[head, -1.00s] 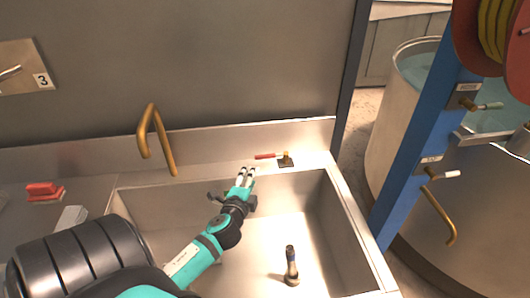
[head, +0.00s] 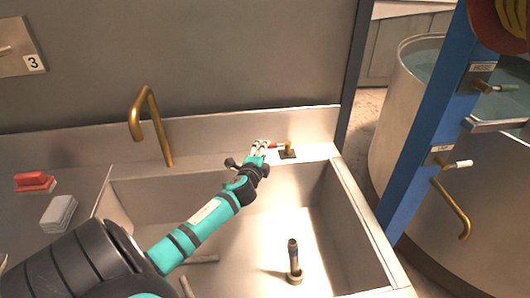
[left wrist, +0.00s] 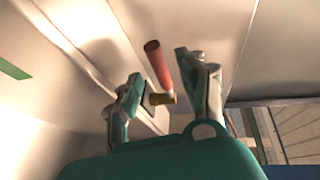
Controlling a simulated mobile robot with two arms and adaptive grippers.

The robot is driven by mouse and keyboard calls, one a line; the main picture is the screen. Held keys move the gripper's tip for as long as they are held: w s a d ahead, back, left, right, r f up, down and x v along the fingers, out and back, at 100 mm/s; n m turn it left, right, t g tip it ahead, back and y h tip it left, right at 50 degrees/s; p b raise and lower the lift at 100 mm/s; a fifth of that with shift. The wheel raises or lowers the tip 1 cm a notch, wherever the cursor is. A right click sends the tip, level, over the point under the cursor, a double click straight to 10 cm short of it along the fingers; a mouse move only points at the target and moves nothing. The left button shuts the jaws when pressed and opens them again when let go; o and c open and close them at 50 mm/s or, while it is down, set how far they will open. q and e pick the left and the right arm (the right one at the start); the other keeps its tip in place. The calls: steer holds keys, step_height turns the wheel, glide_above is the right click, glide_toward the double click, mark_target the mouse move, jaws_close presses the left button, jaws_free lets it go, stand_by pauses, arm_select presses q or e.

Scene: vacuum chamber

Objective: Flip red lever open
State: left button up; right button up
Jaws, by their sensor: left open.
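The red lever (head: 277,146) belongs to a small brass valve (head: 289,148) on a dark plate at the sink's back ledge. My left gripper (head: 261,144) is at the lever's left end in the head view and covers part of it. In the left wrist view the red lever (left wrist: 158,64) stands between and beyond the two open fingers (left wrist: 165,85), with the brass part (left wrist: 162,98) below it. I cannot tell whether a finger touches the lever. My right gripper is not in view.
A steel sink (head: 345,215) lies below, with a dark upright cylinder (head: 294,262) in it. A brass faucet (head: 152,125) rises at the back left. A red block (head: 35,181) and a grey block (head: 59,213) lie on the left counter. A blue post (head: 425,150) stands at right.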

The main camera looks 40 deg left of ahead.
arm_select(q)
steer(key=b+x, duration=0.1)
steer(key=x, duration=0.2)
steer(key=shift+w+a+f, duration=0.15)
steer(key=shift+w+f, duration=0.05)
steer(key=shift+w, duration=0.1)
steer(key=shift+w+a+b, duration=0.15)
steer(key=shift+w+b, duration=0.1)
steer(key=shift+b, duration=0.05)
steer(key=shift+r, duration=0.1)
steer(key=shift+c, duration=0.3)
jaws_close()
